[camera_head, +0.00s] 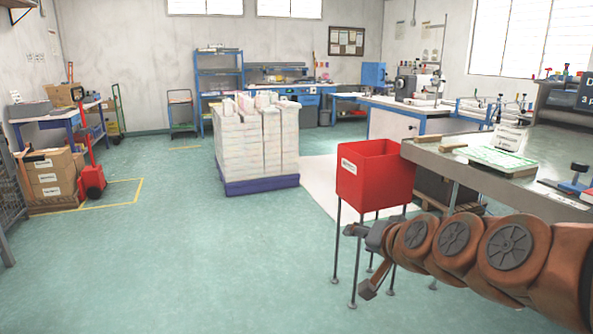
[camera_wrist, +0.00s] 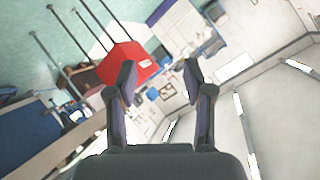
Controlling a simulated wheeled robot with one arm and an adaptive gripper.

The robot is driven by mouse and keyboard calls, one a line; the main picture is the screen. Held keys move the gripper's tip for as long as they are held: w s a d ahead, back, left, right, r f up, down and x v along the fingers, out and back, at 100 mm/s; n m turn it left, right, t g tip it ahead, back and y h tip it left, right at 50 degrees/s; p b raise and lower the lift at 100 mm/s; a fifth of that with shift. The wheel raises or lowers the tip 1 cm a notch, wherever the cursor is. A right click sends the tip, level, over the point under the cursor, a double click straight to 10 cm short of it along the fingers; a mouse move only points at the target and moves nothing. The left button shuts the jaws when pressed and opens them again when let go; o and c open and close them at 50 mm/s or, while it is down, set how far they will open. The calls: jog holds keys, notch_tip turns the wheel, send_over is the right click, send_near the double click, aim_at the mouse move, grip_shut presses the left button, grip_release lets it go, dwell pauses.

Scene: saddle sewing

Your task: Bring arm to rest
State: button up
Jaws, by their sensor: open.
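My gripper (camera_head: 357,260) is at the end of my arm, which reaches in from the right edge of the head view. It hangs in front of the red bin's legs, below the level of the bin. In the wrist view my gripper (camera_wrist: 160,80) shows two dark fingers spread apart with nothing between them. The red bin (camera_head: 372,180) stands on thin legs beside the workbench; it also shows tilted in the wrist view (camera_wrist: 122,62), beyond the left finger.
A metal-topped workbench (camera_head: 480,172) stands at the right, close above my arm. A stacked pallet (camera_head: 258,150) stands mid-room. Cartons (camera_head: 50,178) and a red pallet jack (camera_head: 92,180) are at the left. The green floor (camera_head: 200,260) at front left is clear.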

jog(key=s+a+f+n+g, duration=0.2)
jog(key=s+f+n+g, duration=0.35)
jog(key=s+f, duration=0.8)
jog(key=s+d+f+g+h, duration=0.25)
jog(key=s+g, duration=0.25)
jog(key=s, duration=0.6)
jog(key=s+d+f+g+h, duration=0.15)
jog(key=s+d+g, duration=0.25)
jog(key=s, duration=0.6)
notch_tip(320, 180, up, 23)
jog(key=s+p, duration=0.1)
jog(key=p, duration=2)
jog(key=shift+m+t+p, duration=0.3)
jog(key=shift+m+t, duration=0.05)
jog(key=shift+t, duration=0.1)
